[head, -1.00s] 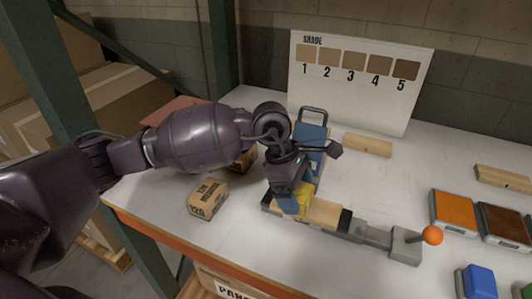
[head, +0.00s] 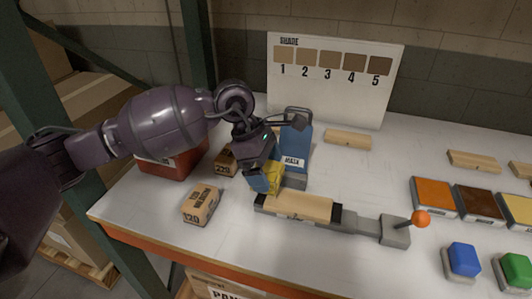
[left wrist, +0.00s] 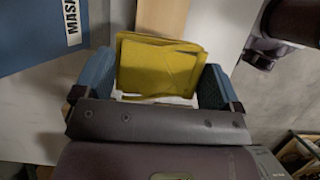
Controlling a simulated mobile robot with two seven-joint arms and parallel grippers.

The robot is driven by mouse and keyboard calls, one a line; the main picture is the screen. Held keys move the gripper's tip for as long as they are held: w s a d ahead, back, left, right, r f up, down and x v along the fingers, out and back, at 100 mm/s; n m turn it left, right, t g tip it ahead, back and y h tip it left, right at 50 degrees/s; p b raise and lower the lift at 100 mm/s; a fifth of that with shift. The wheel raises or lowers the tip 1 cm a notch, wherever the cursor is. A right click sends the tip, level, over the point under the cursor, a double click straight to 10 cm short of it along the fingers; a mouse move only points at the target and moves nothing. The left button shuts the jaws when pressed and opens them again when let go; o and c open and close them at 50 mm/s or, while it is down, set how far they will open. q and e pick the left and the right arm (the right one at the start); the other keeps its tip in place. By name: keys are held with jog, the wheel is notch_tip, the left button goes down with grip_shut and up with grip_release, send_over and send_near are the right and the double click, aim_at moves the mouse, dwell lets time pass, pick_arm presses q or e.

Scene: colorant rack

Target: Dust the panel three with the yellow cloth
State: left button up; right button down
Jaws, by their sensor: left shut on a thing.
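My left gripper (head: 265,182) is shut on the folded yellow cloth (head: 273,177). In the left wrist view the cloth (left wrist: 160,68) sits between the two blue fingers. The gripper is at the back left edge of a light wood panel (head: 305,206), which lies in a grey clamp with an orange-knobbed lever (head: 421,218). I cannot tell whether the cloth touches the panel. No number shows on this panel. Other light wood panels lie at the back (head: 348,139) and on the right (head: 474,160). My right gripper is not in view.
Grit boxes, one marked 120 (head: 201,205), and a red container (head: 172,165) are on the left. A shade board (head: 335,95) stands behind. Colour trays (head: 434,196) and blue (head: 463,260) and green blocks are right.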

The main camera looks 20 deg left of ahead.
pick_arm(q)
jog(key=shift+r+p, duration=0.55)
jog(key=shift+r, duration=1.2)
